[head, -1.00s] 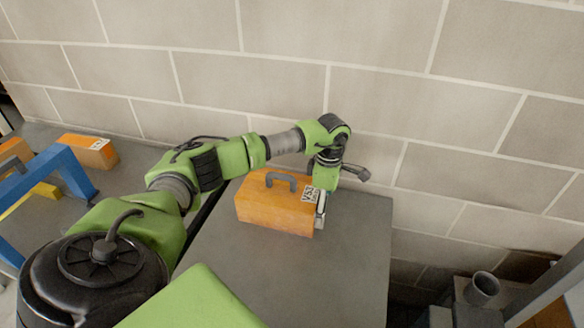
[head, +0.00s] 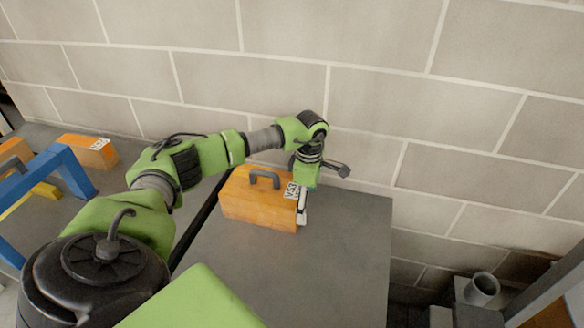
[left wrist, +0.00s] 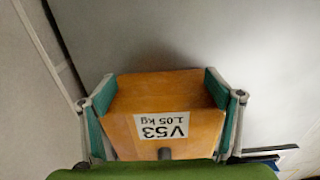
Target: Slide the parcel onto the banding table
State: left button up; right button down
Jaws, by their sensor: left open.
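The parcel (head: 252,207) is an orange box with a grey handle on top and a white label. It sits on the grey tabletop (head: 300,270), at its left side near a dark gap. My left gripper (head: 302,208) is at the parcel's right end, pointing down. In the left wrist view the parcel (left wrist: 170,88) shows its V53, 1.05 kg label, and my open left gripper (left wrist: 158,95) has one finger on each side of it. Whether the fingers touch it, I cannot tell. A second grey surface (head: 115,190) lies left of the gap. My right gripper is out of view.
On the left surface are another orange box (head: 88,151), a blue frame (head: 70,168) and a yellow piece (head: 40,192). A block wall (head: 430,110) stands behind. A grey pipe (head: 484,287) is at lower right. The tabletop right of the parcel is clear.

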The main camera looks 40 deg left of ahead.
aim_at(282, 196)
pick_arm(q)
jog(key=shift+s+a+b, duration=0.1)
jog(key=shift+s+a, duration=0.5)
jog(key=shift+a, duration=0.65)
jog(key=shift+s+a+b, duration=0.15)
jog(key=shift+s+a, duration=0.4)
jog(key=shift+a, duration=0.65)
jog(key=shift+s+a+b, duration=0.1)
jog(key=shift+s+a, duration=0.5)
jog(key=shift+a, duration=0.65)
jog(key=shift+s+a, duration=0.3)
jog(key=shift+a, duration=0.3)
jog(key=shift+s+a, duration=0.3)
jog(key=shift+a, duration=0.25)
jog(key=shift+d, duration=0.15)
jog(key=shift+w+d, duration=0.35)
jog(key=shift+d, duration=0.3)
jog(key=shift+w+d, duration=0.35)
jog(key=shift+d, duration=0.25)
notch_tip(282, 196, up, 13)
jog(key=p, duration=0.8)
jog(key=shift+p, duration=0.35)
jog(key=shift+d, duration=0.1)
